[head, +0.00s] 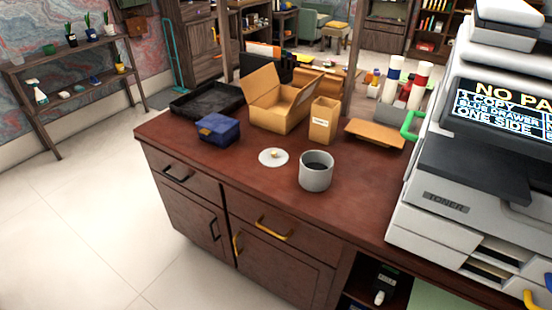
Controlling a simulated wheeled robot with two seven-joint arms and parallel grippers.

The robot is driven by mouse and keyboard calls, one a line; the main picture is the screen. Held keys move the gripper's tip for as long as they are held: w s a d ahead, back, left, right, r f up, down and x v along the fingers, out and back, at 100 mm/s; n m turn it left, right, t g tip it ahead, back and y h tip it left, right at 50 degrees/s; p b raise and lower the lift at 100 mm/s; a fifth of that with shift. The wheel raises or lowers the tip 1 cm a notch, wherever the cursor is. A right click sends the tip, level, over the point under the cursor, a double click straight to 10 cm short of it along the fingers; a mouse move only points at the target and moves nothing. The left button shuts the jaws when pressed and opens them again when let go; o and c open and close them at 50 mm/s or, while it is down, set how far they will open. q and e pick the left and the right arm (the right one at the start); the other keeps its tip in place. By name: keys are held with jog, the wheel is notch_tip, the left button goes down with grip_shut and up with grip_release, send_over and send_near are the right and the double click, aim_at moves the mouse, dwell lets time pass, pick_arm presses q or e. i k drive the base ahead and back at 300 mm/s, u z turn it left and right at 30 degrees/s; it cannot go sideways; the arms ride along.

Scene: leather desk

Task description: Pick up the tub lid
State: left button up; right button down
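Neither of my grippers is in the head view.
Behind the lid are a blue box (218,130), an open cardboard box (281,112), a small tan carton (323,122) and a flat cardboard piece (375,134). A black tray (206,101) lies at the back left. A large copier (470,180) fills the right side.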

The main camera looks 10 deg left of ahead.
aim_at(270, 158)
jog(key=u, duration=1.95)
jog(key=i, duration=1.1)
jog(key=z, duration=2.15)
